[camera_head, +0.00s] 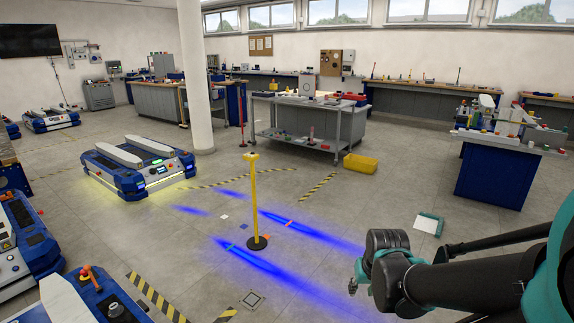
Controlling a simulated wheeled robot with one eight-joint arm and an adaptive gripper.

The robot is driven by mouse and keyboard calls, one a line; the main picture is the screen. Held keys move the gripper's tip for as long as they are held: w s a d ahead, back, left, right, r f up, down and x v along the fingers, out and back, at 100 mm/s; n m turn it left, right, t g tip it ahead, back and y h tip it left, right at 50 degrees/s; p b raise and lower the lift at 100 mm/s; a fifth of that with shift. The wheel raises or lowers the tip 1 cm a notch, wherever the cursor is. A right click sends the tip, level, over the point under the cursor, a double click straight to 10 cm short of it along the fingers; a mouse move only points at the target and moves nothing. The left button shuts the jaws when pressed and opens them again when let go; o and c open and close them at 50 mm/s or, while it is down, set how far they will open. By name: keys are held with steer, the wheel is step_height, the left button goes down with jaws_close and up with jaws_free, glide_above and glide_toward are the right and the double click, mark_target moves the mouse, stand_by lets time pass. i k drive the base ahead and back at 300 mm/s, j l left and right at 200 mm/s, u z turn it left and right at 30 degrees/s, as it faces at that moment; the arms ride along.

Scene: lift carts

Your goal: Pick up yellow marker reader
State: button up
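A thin yellow post with a small yellow head stands upright on a round black base on the floor near the middle of the head view. It appears to be the yellow marker reader (254,195). My arm reaches in from the right, and my gripper (356,278) is right of the post and apart from it. The gripper is small and dark against the floor, so its finger opening cannot be made out. Nothing is visibly held.
Blue light stripes lie on the floor around the post. A blue lift cart (140,168) stands left, with more carts at the left edge. A grey workbench (300,139), a yellow bin (360,163) and a white-teal item (428,223) lie beyond. Floor around the post is mostly clear.

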mark_target(257, 243)
steer(key=i, duration=1.7)
steer(key=i+u, duration=0.25)
steer(key=i, duration=0.2)
steer(key=i+l+u, duration=0.3)
steer(key=i, duration=0.2)
